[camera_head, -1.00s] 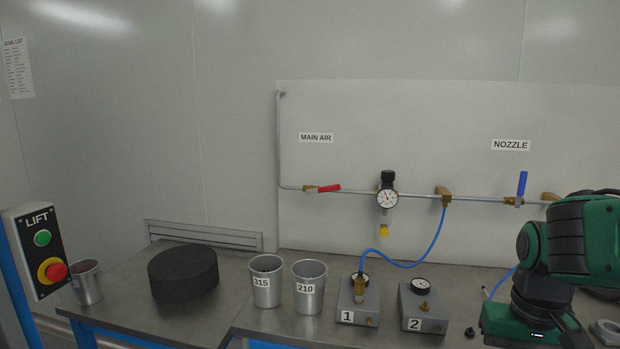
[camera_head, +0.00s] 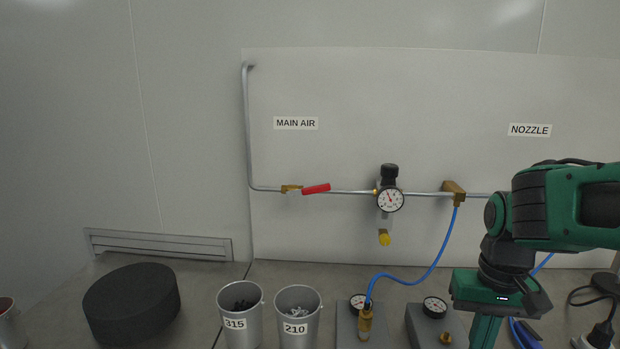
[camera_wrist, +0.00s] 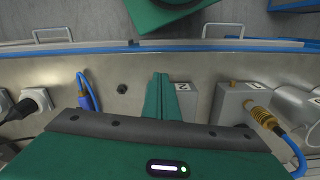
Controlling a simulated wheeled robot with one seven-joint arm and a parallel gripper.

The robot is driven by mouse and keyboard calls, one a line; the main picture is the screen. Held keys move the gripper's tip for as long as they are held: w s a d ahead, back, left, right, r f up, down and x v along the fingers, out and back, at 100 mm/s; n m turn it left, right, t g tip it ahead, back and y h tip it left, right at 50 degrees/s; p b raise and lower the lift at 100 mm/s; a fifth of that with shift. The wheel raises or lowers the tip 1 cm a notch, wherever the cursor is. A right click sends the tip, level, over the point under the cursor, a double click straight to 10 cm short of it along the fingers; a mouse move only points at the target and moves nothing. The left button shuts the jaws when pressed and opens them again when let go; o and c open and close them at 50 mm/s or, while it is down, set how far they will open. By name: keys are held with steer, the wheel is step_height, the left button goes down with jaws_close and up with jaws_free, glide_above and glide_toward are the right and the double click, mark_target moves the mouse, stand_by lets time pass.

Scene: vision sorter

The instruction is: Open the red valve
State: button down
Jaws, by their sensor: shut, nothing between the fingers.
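The red valve (camera_head: 316,189) is a red lever on a brass body in the horizontal pipe, below the MAIN AIR label (camera_head: 296,123). Its lever lies nearly along the pipe, its right end tilted slightly up. The valve is not in the wrist view. My gripper (camera_wrist: 160,77) is shut and empty, its two green fingers together and pointing down over the bench. In the head view my gripper hangs at the lower right, well to the right of the valve and lower; its fingertips are cut off by the bottom edge there.
A pressure gauge (camera_head: 390,200) and a brass fitting (camera_head: 454,188) with a blue hose (camera_head: 437,262) sit right of the valve. The wall around the lever is clear.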

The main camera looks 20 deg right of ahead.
steer(key=w+d+r+n+t+h, duration=0.1)
steer(key=w+d+r+h, duration=0.2)
steer(key=w+r, duration=0.6)
steer(key=w+a+r+t, duration=0.1)
steer(key=w+a+r, duration=0.1)
steer(key=w, duration=0.3)
steer(key=w+a+r+n+t+h, duration=0.1)
steer(key=w+a+r, duration=0.1)
steer(key=w+r, duration=0.3)
steer(key=w+a+r+t+h, duration=0.1)
steer(key=w+a+r, duration=0.1)
steer(key=w, duration=0.3)
steer(key=shift+w+r, duration=0.15)
steer(key=shift+r, duration=0.65)
steer(key=w+a+r+n+t, duration=0.1)
steer(key=w+a+r+t, duration=0.15)
steer(key=a+r, duration=0.55)
steer(key=w+a+r+t, duration=0.1)
steer(key=w+a+r, duration=0.35)
steer(key=a, duration=0.75)
glide_above(308, 191)
steer(key=s, duration=0.2)
step_height(308, 191, down, 9)
steer(key=shift+d+f+h, duration=0.4)
steer(key=shift+f, duration=0.3)
